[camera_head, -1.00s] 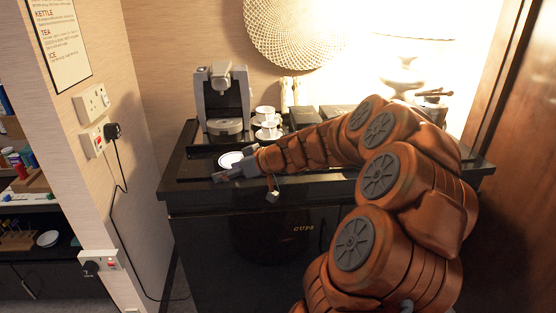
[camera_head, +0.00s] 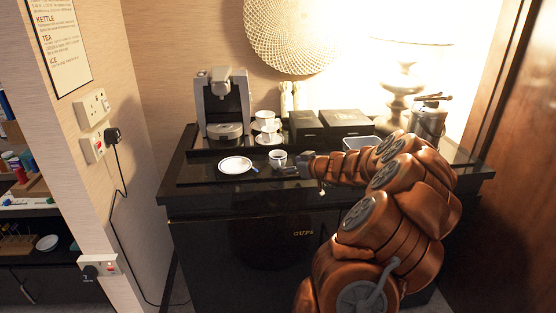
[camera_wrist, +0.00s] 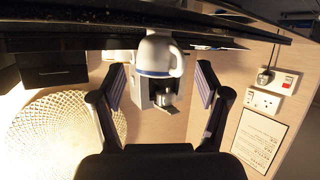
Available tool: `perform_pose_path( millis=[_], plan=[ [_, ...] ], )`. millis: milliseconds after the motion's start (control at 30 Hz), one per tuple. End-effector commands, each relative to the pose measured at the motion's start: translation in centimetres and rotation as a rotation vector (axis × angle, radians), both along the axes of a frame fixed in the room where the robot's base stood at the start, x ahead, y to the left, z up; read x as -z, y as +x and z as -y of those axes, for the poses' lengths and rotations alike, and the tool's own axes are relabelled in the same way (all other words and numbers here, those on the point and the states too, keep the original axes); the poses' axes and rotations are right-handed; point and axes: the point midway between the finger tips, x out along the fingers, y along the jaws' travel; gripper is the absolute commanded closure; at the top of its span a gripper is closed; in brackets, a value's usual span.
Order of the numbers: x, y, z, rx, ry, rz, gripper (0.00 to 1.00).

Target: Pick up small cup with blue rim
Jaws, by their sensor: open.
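The small white cup with a blue rim (camera_head: 277,158) stands on the black counter, right of a white saucer (camera_head: 235,165). In the wrist view, which is upside down, the cup (camera_wrist: 158,56) hangs from the top centre, its blue band low and its handle to the right. My gripper (camera_head: 290,168) comes in low from the right, close to the cup. In the wrist view my gripper (camera_wrist: 160,82) has its two fingers spread wide, one each side of the cup in the picture. I see no contact with the cup.
A coffee machine (camera_head: 223,106) stands behind on the left. Stacked white cups (camera_head: 265,120) and saucers are behind the cup. The counter's front left is clear.

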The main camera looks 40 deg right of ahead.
Motion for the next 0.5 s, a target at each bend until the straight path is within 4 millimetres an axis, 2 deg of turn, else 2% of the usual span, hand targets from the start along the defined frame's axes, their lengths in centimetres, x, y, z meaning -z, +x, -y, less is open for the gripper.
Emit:
perform_pose_path(
  millis=[100,200,500],
  plan=[
    [0.3,1.7,-0.4,-0.004,0.004,-0.003,0.25],
    [0.9,2.5,-0.2,-0.002,0.005,-0.004,0.25],
    [1.3,3.6,-0.1,-0.001,0.002,-0.001,0.25]
  ],
)
